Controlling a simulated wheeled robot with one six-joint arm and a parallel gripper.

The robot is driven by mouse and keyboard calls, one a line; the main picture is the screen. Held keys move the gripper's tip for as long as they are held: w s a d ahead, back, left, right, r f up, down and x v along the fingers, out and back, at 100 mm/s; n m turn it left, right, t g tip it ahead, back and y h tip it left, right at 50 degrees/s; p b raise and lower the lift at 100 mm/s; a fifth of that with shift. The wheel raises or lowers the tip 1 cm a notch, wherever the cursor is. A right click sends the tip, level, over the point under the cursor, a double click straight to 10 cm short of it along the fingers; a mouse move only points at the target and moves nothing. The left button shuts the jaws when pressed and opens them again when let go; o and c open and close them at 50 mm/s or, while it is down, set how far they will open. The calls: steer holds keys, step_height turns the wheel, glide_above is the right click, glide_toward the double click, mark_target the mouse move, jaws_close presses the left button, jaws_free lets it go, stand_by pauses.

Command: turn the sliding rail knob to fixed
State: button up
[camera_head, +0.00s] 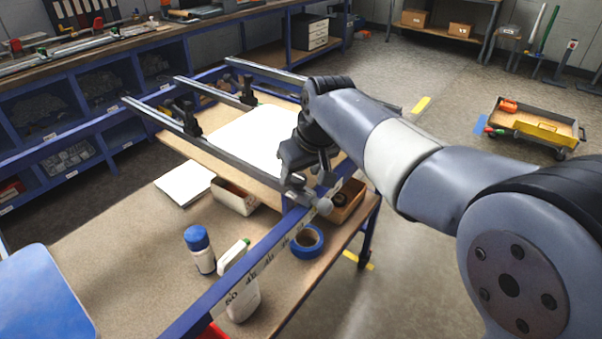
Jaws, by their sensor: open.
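A metal sliding rail (228,152) runs across the blue bench frame, from the upper left to the scale-marked blue front rail (262,254). A small grey round knob (323,206) sits at the rail's near end, above the scale. My gripper (306,180) comes down from my arm right over this end of the rail. Its jaws are open, just above and behind the knob in the picture. I cannot tell whether they touch the rail end or the knob. The gripper hides part of the rail end, and the knob's setting cannot be read.
A white panel (245,138) lies under the rails. Blue tape (307,241), a blue-capped bottle (200,250), a white bottle (240,290) and an open box (347,200) stand close by on the bench. Floor to the right is clear up to a cart (535,128).

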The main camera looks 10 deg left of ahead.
steer(key=shift+a+f, duration=0.15)
steer(key=shift+f, duration=0.3)
steer(key=shift+w, duration=0.1)
steer(key=c, duration=1)
steer(key=shift+o, duration=0.2)
steer(key=shift+r+m+p, duration=0.1)
steer(key=shift+m+p, duration=0.2)
steer(key=shift+m, duration=0.1)
steer(key=m+p, duration=0.1)
steer(key=m, duration=0.1)
steer(key=m+t+h, duration=0.1)
steer(key=shift+a+m+h+p, duration=0.15)
steer(key=shift+m+h+p, duration=0.15)
steer(key=shift+m+p, duration=0.1)
steer(key=m+h, duration=0.1)
steer(key=m, duration=0.1)
steer(key=m+h+p, duration=0.1)
steer(key=m, duration=0.2)
steer(key=shift+a+m, duration=0.15)
steer(key=shift+m, duration=0.15)
